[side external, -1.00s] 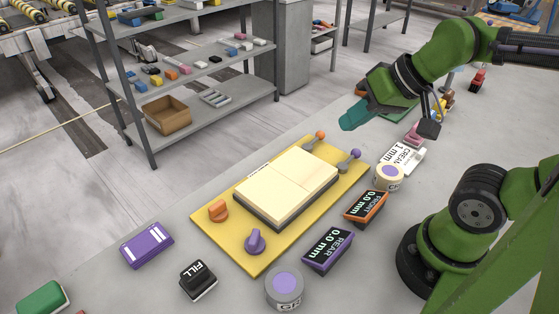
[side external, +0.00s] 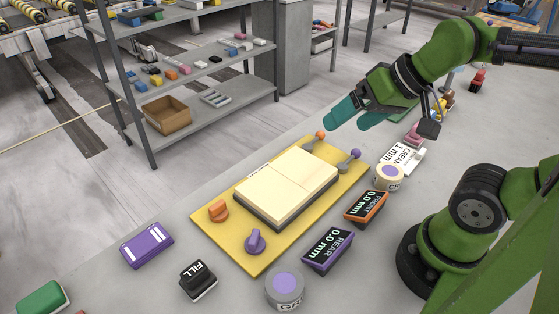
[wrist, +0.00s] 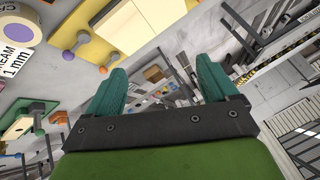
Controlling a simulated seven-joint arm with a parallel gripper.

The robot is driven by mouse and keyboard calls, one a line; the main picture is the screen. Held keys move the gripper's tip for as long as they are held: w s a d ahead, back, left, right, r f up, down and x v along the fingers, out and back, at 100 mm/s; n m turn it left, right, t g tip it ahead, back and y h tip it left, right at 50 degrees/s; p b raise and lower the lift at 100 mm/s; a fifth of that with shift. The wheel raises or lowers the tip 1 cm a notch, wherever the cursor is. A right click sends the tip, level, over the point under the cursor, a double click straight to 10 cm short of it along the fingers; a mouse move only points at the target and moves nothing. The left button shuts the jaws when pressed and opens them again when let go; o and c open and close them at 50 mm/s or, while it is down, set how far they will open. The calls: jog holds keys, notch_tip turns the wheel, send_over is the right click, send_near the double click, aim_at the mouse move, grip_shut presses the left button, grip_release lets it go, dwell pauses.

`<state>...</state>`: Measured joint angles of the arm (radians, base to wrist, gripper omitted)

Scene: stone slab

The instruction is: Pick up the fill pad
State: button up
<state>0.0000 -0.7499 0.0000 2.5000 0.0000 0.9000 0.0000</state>
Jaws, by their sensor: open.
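The fill pad (side external: 198,284) is a small black block with a white "FILL" label on its top. It sits on the grey slab at the front, left of a grey round tub (side external: 285,288) with a purple top. My gripper (side external: 348,114) has teal fingers and is open and empty. It hangs above the far right end of the yellow board, well away from the fill pad. In the wrist view the two fingers (wrist: 160,85) stand apart with nothing between them. The fill pad does not show in the wrist view.
A yellow board (side external: 207,224) with cream blocks and several knobs fills the middle. Purple (side external: 328,249) and orange (side external: 366,207) readouts showing 0.0 mm stand right of it. A purple block (side external: 147,246) and a green block (side external: 43,298) lie left. Bare slab surrounds the fill pad.

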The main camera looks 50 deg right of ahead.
jog(key=shift+o, duration=0.3)
jog(key=n+g+h, duration=0.2)
jog(key=n+g, duration=0.2)
jog(key=g, duration=0.3)
send_near(193, 270)
jog(key=f, duration=0.6)
jog(key=shift+s+d, duration=0.25)
jog(key=shift+s, duration=0.1)
jog(key=shift+w+a+f, duration=0.1)
jog(key=shift+w+f, duration=0.05)
jog(key=shift+f, duration=0.8)
jog(key=shift+w+a+f, duration=0.1)
jog(key=shift+f, duration=0.8)
jog(key=shift+w+a+f, duration=0.1)
jog(key=shift+w+f, duration=0.05)
jog(key=shift+f, duration=0.8)
